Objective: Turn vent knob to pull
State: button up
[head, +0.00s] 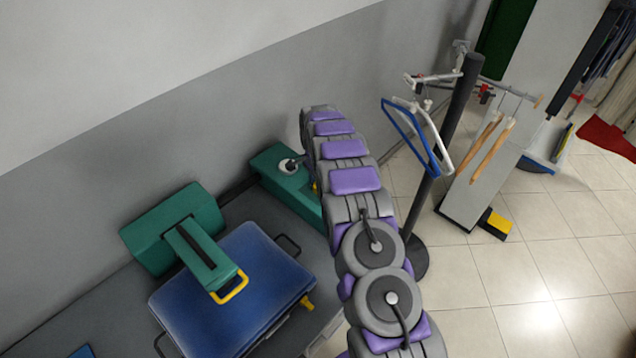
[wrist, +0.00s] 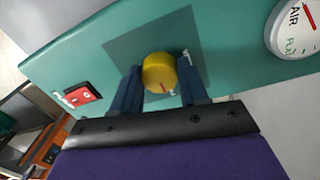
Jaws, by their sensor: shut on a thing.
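The yellow vent knob (wrist: 159,72) sits on a dark square patch of a green panel (wrist: 120,48) in the wrist view. My gripper (wrist: 160,84) has its two dark blue fingers on either side of the knob, shut on it. A small reddish mark shows on the knob's lower edge. White lettering lies beside the knob at right, partly hidden and too small to read. In the head view the green box (head: 268,160) stands by the wall, and my arm hides the gripper and most of the box's front.
A red switch (wrist: 77,96) is left of the knob, and a white AIR gauge (wrist: 294,28) is at upper right. In the head view, a blue press (head: 245,285) with a green head (head: 180,225) stands left.

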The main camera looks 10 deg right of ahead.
jog(key=shift+a, duration=0.1)
jog(key=o, duration=1.1)
jog(key=shift+c, duration=0.2)
notch_tip(320, 180, up, 17)
jog(key=w+p, duration=0.1)
jog(key=shift+a+r+p, duration=0.15)
jog(key=shift+a+p, duration=0.15)
jog(key=shift+p, duration=0.05)
